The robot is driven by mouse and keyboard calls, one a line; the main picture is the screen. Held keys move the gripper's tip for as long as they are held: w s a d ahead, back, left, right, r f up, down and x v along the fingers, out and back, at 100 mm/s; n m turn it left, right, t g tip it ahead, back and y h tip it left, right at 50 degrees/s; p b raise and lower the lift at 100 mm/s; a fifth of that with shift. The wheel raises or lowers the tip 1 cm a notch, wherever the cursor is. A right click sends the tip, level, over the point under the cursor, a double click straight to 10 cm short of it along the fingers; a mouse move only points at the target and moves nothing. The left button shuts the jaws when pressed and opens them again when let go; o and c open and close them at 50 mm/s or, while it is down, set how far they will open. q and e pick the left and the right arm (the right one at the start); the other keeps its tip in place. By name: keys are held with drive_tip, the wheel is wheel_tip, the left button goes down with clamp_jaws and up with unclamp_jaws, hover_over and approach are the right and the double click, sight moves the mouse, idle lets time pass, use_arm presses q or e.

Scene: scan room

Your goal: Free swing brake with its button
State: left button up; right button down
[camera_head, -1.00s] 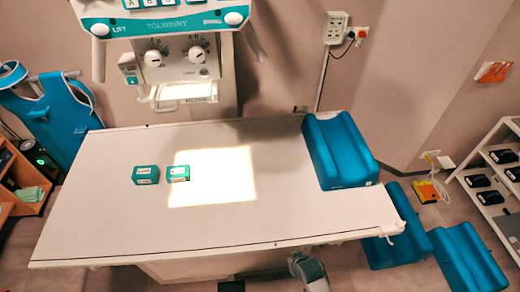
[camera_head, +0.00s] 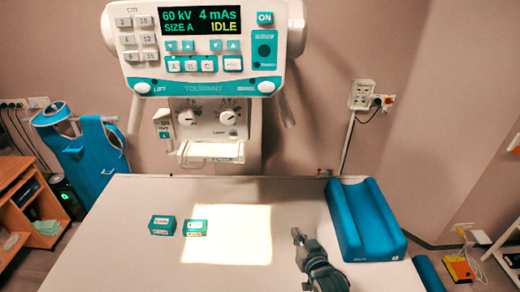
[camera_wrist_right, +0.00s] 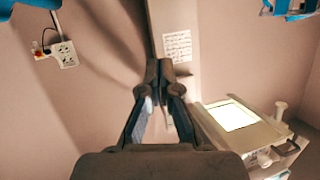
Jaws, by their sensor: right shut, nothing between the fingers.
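The X-ray head's control console (camera_head: 205,70) hangs above the table, its display reading 60 kV, 4 mAs, SIZE A, IDLE. A white round button (camera_head: 142,88) beside the LIFT label is at its lower left. Another white round button (camera_head: 266,87) is at its lower right; the small label beside it is too small to read. My right gripper (camera_head: 298,236) is over the table, below and apart from the console. In the right wrist view its fingertips (camera_wrist_right: 159,70) meet, with nothing between them. My left gripper is out of view.
Under the console is a collimator box (camera_head: 207,120) with two knobs. The table (camera_head: 130,220) holds two small teal boxes (camera_head: 162,225) and a blue cushion (camera_head: 365,225). A wall socket box (camera_head: 362,95) is to the right. The air between gripper and console looks clear.

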drive_tip(key=w+a+r+t+y, duration=0.1)
drive_tip(key=a+r+t+y, duration=0.1)
drive_tip(key=r, duration=0.8)
drive_tip(key=w+a+r+t+y, duration=0.1)
drive_tip(key=r+t, duration=0.2)
drive_tip(key=r, duration=0.8)
drive_tip(key=n+t+y, duration=0.2)
drive_tip(key=n+y, duration=0.1)
drive_tip(key=y, duration=0.1)
approach(267, 88)
wheel_tip(267, 88, down, 3)
drive_tip(key=a, duration=0.2)
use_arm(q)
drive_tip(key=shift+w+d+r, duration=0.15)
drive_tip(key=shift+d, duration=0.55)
use_arm(e)
drive_tip(key=s+a+r+n+y, duration=0.1)
drive_tip(key=s+r+y, duration=0.1)
drive_tip(key=s+r, duration=0.2)
wheel_tip(267, 88, up, 3)
drive_tip(key=shift+s+n+t+y, duration=0.3)
drive_tip(key=shift+n, duration=0.1)
drive_tip(key=shift+a, duration=0.15)
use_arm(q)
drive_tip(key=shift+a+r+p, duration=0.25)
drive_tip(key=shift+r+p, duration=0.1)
use_arm(e)
drive_tip(key=w, duration=0.8)
drive_tip(key=shift+w+a, duration=0.1)
drive_tip(key=shift+w, duration=0.3)
